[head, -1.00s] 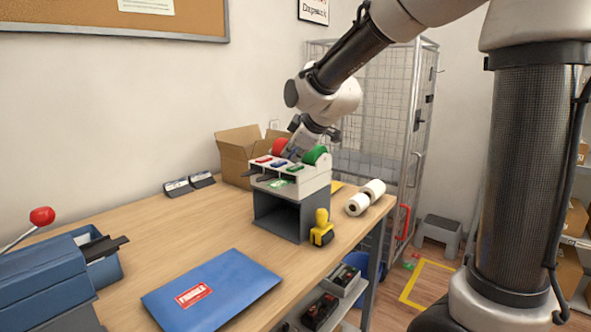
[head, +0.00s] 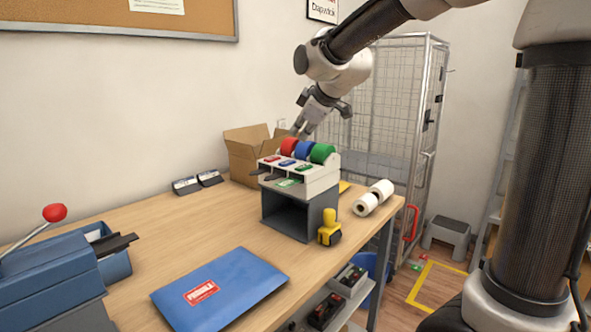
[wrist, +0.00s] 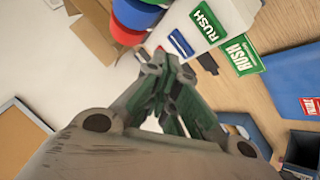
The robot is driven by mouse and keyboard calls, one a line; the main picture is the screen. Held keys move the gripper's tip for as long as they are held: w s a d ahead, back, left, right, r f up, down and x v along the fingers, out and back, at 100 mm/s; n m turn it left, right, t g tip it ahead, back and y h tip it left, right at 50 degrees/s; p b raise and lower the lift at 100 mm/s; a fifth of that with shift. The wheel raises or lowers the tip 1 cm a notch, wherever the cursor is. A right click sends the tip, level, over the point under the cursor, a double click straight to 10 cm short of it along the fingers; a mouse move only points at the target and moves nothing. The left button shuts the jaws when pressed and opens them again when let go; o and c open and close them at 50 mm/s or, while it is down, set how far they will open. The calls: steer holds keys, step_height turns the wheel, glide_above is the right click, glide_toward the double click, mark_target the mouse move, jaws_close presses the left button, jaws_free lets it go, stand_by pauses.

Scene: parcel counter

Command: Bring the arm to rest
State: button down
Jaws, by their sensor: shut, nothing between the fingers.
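My gripper (head: 302,130) is shut and empty. In the head view it hangs just above the label dispenser (head: 325,182), which holds a red roll (head: 289,147), a blue roll (head: 305,151) and a green roll (head: 322,153). A gap shows between the fingertips and the rolls. In the wrist view my gripper (wrist: 160,70) fills the middle, with the blue roll (wrist: 136,14) and a green RUSH label (wrist: 207,22) beyond it. My arm reaches in from the upper right.
A cardboard box (head: 240,150) stands behind the dispenser. A wire cage (head: 390,110) stands behind. The counter's left middle is clear.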

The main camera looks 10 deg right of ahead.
steer(key=shift+s+f+m, duration=0.25)
steer(key=shift+m, duration=0.25)
steer(key=s+f+m+g, duration=0.1)
steer(key=s+f, duration=0.1)
steer(key=s+d+f+m+g, duration=0.1)
steer(key=s, duration=0.1)
steer(key=s+d+f+m+g+h, duration=0.1)
steer(key=s+f, duration=0.1)
steer(key=shift+s+d+f, duration=0.1)
steer(key=shift+f, duration=0.25)
steer(key=s+d+f+m+h, duration=0.1)
steer(key=s+d+m, duration=0.3)
steer(key=s, duration=0.9)
steer(key=s+d+f+m+g, duration=0.1)
steer(key=s+d+m, duration=0.3)
steer(key=s+d, duration=0.5)
steer(key=s, duration=0.5)
steer(key=shift+d+f+g+h, duration=0.3)
steer(key=shift+d+f+h, duration=0.05)
steer(key=shift+h, duration=0.05)
